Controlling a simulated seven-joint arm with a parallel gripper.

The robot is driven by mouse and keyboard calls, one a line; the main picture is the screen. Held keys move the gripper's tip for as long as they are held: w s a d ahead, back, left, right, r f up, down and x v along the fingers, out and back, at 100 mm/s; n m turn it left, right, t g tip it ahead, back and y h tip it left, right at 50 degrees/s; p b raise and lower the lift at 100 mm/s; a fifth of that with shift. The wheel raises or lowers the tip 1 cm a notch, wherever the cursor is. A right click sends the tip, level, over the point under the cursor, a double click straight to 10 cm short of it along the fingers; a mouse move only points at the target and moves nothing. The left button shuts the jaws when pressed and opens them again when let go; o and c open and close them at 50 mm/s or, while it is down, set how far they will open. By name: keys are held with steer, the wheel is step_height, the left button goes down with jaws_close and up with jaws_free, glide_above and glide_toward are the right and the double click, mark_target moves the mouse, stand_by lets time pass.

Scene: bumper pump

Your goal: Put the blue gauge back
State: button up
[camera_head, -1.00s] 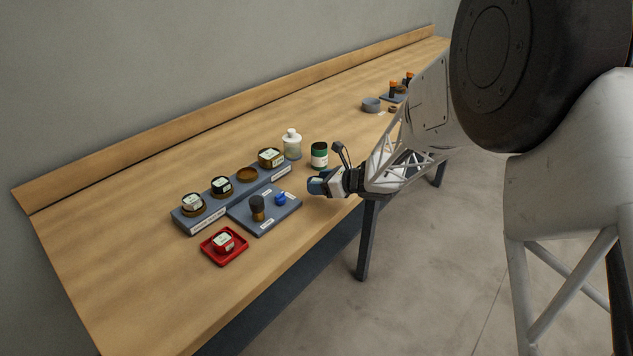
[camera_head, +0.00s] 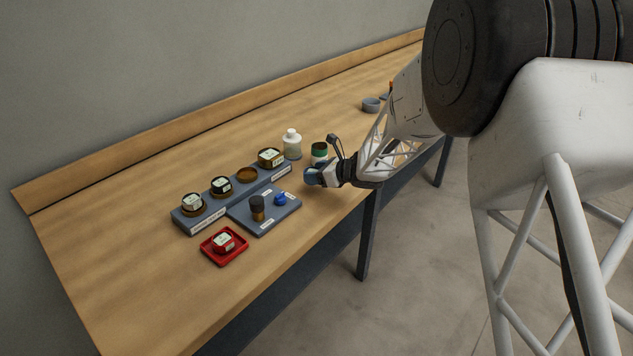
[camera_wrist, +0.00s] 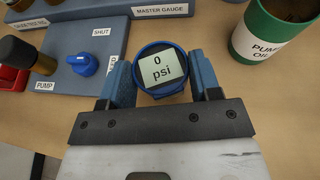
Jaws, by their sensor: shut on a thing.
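The blue gauge (camera_wrist: 161,66) has a blue rim and a pale face reading "0 psi". It sits between the two blue fingers of my gripper (camera_wrist: 162,80), which is shut on it. In the head view my gripper (camera_head: 314,176) is above the bench, right of the pump board, and the gauge is hard to make out there. The blue-grey gauge rack (camera_head: 206,220) has several brass seats.
The pump board (camera_head: 264,227) carries a dark-topped brass post (camera_head: 257,208) and a blue knob (camera_head: 280,200). A red tray (camera_head: 210,253) holds another gauge (camera_head: 223,242). A green pump oil can (camera_head: 319,148) and a white-capped bottle (camera_head: 292,143) stand behind my gripper. The front left bench is clear.

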steer(key=shift+f, duration=1.65)
steer(key=shift+f, duration=0.1)
steer(key=o, duration=1.1)
steer(key=v, duration=1.2)
steer(key=shift+r, duration=0.25)
